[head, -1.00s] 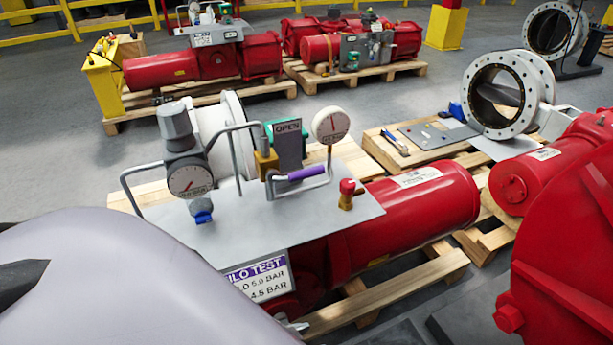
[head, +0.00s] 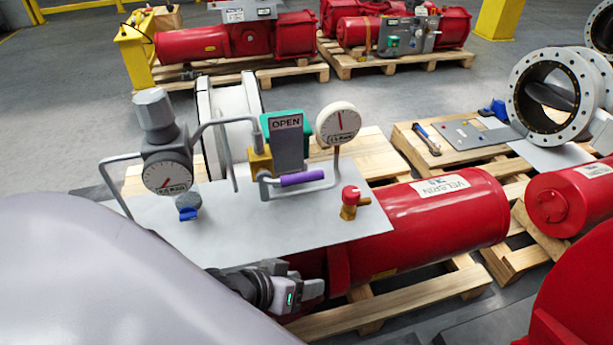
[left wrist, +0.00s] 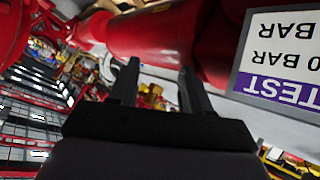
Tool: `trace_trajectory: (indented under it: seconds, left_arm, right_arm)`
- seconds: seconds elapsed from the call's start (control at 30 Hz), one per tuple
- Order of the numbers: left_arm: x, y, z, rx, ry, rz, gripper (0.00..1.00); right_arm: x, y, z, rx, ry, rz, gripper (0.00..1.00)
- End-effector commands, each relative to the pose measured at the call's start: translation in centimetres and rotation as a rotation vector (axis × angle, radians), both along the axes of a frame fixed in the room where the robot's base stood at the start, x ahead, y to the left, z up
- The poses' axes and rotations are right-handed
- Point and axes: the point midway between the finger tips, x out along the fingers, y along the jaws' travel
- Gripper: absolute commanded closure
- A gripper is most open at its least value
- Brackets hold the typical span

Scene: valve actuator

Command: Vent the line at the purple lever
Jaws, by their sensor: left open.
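The purple lever (head: 302,178) is a short purple grip on a bent metal rod, on the grey panel (head: 262,232) above the red actuator cylinder (head: 430,218). A green box with an OPEN sign (head: 285,135) stands just behind it. My left gripper (head: 312,290) is below the panel's front edge, in front of the red actuator and apart from the lever. In the left wrist view its two dark fingers (left wrist: 155,88) are spread with nothing between them. The lever cannot be made out in that view. My right gripper does not show.
A gauge with a grey regulator (head: 167,177), a round white gauge (head: 338,124) and a red-knobbed brass valve (head: 350,202) stand on the panel around the lever. A bent tube handle (head: 112,180) rises at its left. The test sign (left wrist: 280,60) hangs near the fingers.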

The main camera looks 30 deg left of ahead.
Motion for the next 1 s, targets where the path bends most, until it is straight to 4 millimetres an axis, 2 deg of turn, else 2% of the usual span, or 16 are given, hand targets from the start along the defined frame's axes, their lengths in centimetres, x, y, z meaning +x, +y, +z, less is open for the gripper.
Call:
trace_trajectory:
  seconds: [0.23,0.4,0.53,0.7,0.87,1.0]
  left_arm:
    - [4.4,0.5,2.4,-0.308,-0.232,0.184,0.52]
    - [6.9,2.7,5.0,-0.588,-0.432,0.347,0.52]
    - [7.9,5.0,6.8,-0.773,-0.569,0.453,0.52]
    - [8.1,7.4,8.1,-0.931,-0.694,0.541,0.52]
    - [8.2,8.5,8.6,-0.988,-0.745,0.573,0.52]
    - [9.2,8.6,9.0,-0.994,-0.753,0.575,0.52]
  right_arm:
    - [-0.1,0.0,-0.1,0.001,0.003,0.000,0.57]
    - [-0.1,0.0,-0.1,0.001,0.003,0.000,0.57]
    - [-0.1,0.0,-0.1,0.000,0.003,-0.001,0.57]
    - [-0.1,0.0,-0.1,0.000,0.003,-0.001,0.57]
    - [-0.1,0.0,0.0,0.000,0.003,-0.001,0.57]
    - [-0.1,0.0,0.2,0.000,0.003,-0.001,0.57]
